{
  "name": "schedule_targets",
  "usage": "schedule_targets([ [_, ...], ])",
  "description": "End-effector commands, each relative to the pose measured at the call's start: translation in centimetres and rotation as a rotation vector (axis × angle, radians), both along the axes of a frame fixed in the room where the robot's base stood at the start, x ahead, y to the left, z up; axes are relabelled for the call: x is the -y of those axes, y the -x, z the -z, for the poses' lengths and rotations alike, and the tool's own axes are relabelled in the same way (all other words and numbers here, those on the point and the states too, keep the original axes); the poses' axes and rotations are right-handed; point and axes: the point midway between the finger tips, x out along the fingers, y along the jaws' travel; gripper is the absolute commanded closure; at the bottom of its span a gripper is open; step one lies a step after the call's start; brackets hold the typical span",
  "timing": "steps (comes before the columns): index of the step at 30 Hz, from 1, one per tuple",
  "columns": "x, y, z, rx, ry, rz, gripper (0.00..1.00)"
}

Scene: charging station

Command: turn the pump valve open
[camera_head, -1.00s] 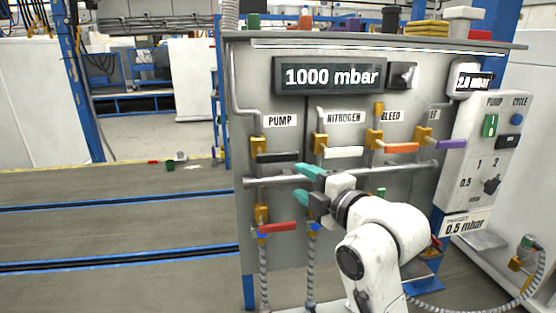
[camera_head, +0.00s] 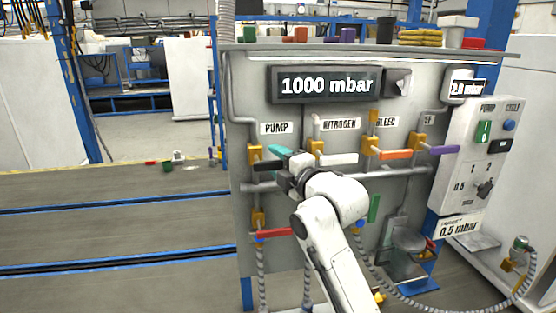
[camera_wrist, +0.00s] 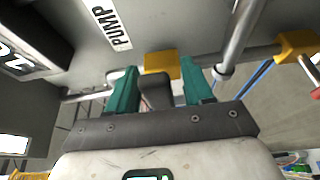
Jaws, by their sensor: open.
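The pump valve has a yellow body (camera_head: 256,154) under the PUMP label (camera_head: 276,128) at the left of the panel. Its black lever (camera_head: 264,165) points sideways to the right, partly hidden by my gripper. My gripper (camera_head: 280,157) is at that lever with its teal fingers open. In the wrist view, the black lever (camera_wrist: 155,92) stands between the two open fingers, with a gap visible on each side. The yellow valve body (camera_wrist: 162,64) is just beyond the fingertips. The display (camera_head: 327,85) reads 1000 mbar.
To the right are the nitrogen valve's white lever (camera_head: 339,160), an orange lever (camera_head: 396,155) and a purple lever (camera_head: 444,150). A red lever (camera_head: 274,233) is below the pump valve. A horizontal pipe (camera_head: 405,172) crosses the panel behind my arm. Open floor lies left.

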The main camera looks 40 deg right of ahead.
Motion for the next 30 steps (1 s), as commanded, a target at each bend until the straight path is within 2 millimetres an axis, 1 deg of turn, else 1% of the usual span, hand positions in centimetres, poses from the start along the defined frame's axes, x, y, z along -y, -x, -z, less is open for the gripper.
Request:
schedule_targets([
  [7, 0.00, -0.09, 0.03, 0.000, 0.000, 0.000, 0.49],
  [8, 0.00, -0.08, 0.02, 0.000, 0.000, 0.000, 0.51],
  [23, 0.00, -0.06, 0.06, -0.001, 0.000, 0.000, 0.99],
  [24, 0.00, -0.06, 0.06, -0.001, 0.000, 0.000, 1.00],
  [30, 0.00, -0.06, 0.09, -0.002, 0.000, 0.000, 1.00],
])
